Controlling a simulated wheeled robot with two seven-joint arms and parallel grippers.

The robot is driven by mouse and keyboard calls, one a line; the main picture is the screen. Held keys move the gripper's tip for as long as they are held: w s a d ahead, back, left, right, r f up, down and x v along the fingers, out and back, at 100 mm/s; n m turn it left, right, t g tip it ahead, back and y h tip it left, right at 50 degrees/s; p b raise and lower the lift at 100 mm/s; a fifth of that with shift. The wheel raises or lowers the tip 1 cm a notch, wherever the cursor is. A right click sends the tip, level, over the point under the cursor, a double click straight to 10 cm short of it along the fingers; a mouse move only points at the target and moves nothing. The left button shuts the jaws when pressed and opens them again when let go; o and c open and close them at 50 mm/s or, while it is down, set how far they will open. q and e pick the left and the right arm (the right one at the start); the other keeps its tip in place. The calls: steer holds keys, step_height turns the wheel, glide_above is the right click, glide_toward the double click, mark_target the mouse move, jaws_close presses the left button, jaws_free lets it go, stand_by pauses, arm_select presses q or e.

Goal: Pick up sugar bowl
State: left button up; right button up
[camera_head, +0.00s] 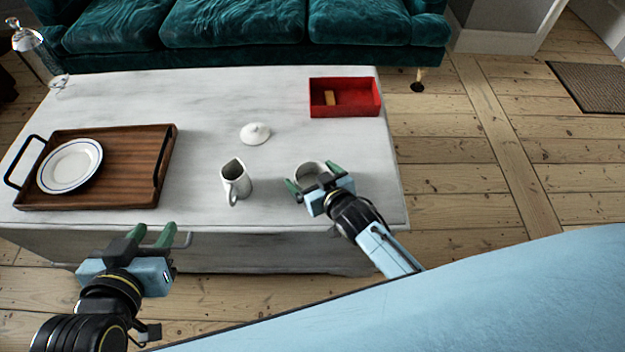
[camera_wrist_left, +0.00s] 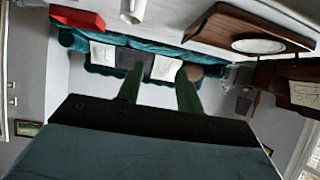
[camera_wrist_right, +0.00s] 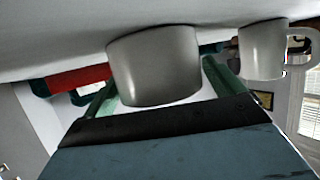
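The sugar bowl (camera_head: 309,174) is a plain whitish round bowl without its lid, standing on the table's right front part. It fills the middle of the right wrist view (camera_wrist_right: 155,65). My right gripper (camera_head: 313,180) is open, with its green fingers on either side of the bowl. A gap shows beside one finger in the right wrist view; contact at the other is unclear. A white knobbed lid (camera_head: 255,133) lies apart, behind and left of the bowl. My left gripper (camera_head: 150,235) is open and empty, in front of the table's near edge.
A white pitcher (camera_head: 235,180) stands left of the bowl. A red box (camera_head: 345,111) with a yellowish block is at the back right. A wooden tray (camera_head: 135,160) holding a plate (camera_head: 70,166) is on the left. A green sofa (camera_head: 235,25) stands behind the table.

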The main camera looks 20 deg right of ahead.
steer(key=c, duration=0.7)
steer(key=shift+c, duration=0.8)
steer(key=shift+r, duration=0.1)
